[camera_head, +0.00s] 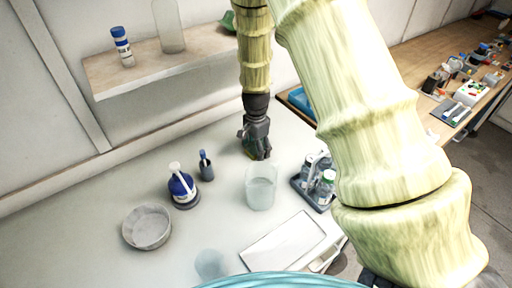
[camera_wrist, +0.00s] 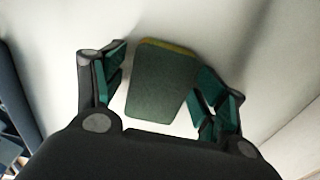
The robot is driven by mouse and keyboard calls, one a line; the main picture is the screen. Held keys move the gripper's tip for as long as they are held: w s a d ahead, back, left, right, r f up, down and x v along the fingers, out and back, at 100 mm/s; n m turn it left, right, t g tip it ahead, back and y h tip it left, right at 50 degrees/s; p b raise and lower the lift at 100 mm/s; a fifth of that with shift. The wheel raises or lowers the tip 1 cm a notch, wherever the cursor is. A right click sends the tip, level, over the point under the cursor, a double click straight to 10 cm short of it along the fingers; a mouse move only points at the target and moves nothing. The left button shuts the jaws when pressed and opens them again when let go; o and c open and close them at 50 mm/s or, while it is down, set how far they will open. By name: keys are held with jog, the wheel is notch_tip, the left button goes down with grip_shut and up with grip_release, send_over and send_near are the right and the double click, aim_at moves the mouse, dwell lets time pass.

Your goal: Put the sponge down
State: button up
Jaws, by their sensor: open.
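In the wrist view the sponge (camera_wrist: 160,82) is a dark green block with a yellow strip along its far edge. It lies between the two open fingers of my gripper (camera_wrist: 163,88), with a gap on both sides. It appears to rest on the white surface. In the head view my gripper (camera_head: 257,152) points down at the back of the white bench (camera_head: 120,195). The sponge is mostly hidden behind it there.
A glass beaker (camera_head: 261,188) stands just in front of my gripper. A grey bottle rack (camera_head: 318,182) is at right. A blue bottle (camera_head: 182,187), a small dark holder (camera_head: 206,168) and a round bowl (camera_head: 147,227) are at left. A shelf (camera_head: 130,80) hangs above, left of my arm.

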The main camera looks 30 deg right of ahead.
jog(key=shift+r+b, duration=1.1)
jog(key=shift+r, duration=2.75)
